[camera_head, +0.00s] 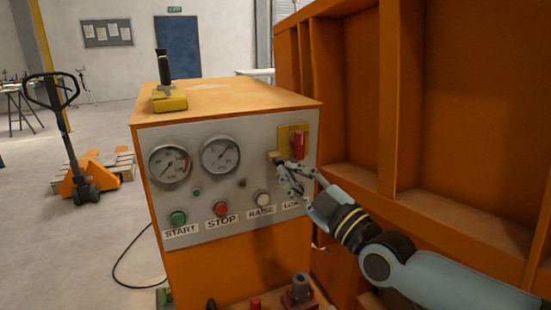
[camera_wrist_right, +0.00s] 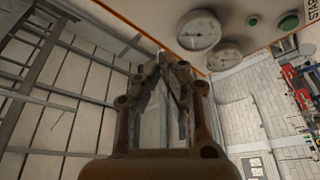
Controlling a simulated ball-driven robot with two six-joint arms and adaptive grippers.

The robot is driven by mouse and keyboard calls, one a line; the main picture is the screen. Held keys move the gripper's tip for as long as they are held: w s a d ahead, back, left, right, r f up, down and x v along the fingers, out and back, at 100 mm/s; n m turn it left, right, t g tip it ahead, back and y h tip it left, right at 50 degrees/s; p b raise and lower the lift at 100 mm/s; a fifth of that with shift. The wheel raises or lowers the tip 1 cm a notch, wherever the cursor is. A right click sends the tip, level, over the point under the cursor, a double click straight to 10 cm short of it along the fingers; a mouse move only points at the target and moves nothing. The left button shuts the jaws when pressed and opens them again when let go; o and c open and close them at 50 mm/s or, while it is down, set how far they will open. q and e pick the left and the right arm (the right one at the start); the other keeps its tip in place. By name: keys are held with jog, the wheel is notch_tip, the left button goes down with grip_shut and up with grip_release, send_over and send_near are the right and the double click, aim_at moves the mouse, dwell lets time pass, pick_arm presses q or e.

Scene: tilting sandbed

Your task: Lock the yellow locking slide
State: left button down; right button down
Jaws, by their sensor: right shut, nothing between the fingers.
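A yellow locking slide (camera_head: 286,137) sits at the upper right corner of the grey control panel, with a red block (camera_head: 299,146) on its right part. A small yellow tab (camera_head: 274,156) sticks out at its lower left. My right gripper (camera_head: 279,163) is shut and empty, with its fingertips right by this tab; I cannot tell whether they touch it. In the right wrist view my right gripper (camera_wrist_right: 172,62) has its fingers together, and the slide cannot be made out. My left gripper is not in view.
The panel (camera_head: 240,185) is on an orange cabinet and carries two gauges (camera_head: 170,164) and several buttons, among them STOP (camera_head: 221,209) and RAISE (camera_head: 262,198). A yellow-based joystick (camera_head: 168,98) stands on top. An orange ribbed wall (camera_head: 455,120) rises close on the right.

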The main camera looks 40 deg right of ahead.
aim_at(276, 158)
jog(key=w+b, duration=0.1)
jog(key=w, duration=0.2)
jog(key=w+d+b, duration=0.1)
jog(key=w, duration=0.2)
jog(key=w+d+b, duration=0.1)
jog(key=w, duration=0.2)
jog(key=shift+w+f, duration=0.1)
jog(key=shift+w, duration=0.05)
jog(key=shift+d+f, duration=0.2)
jog(key=shift+d, duration=0.1)
jog(key=d, duration=0.1)
jog(key=s+d, duration=0.1)
jog(key=d, duration=0.1)
jog(key=shift+d+p, duration=0.25)
jog(key=shift+p, duration=0.15)
jog(key=shift+r, duration=0.1)
